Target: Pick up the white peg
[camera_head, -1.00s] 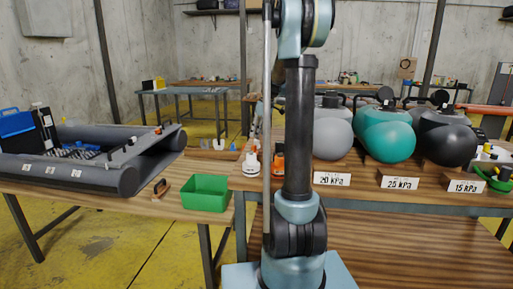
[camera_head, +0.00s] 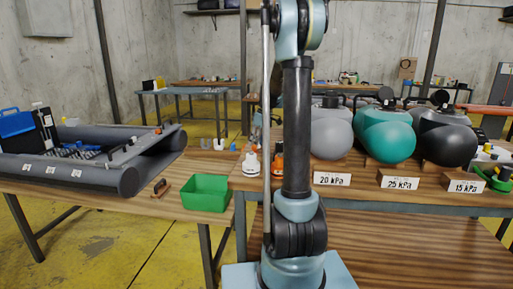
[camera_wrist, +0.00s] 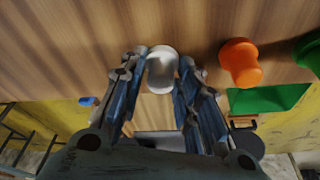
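In the wrist view the white peg (camera_wrist: 162,70) has a rounded, wider head and appears at the wooden table surface. My gripper (camera_wrist: 165,66) has one finger on each side of it. The fingers look open around the peg, with the tips close to its sides; I cannot tell whether either touches.
An orange peg (camera_wrist: 240,62) stands right of the white one in the wrist view, with a green peg (camera_wrist: 308,52) farther right. In the head view a green bin (camera_head: 206,193) sits at the table's front edge. An inflatable boat (camera_head: 100,160) lies left; tanks (camera_head: 385,135) stand right.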

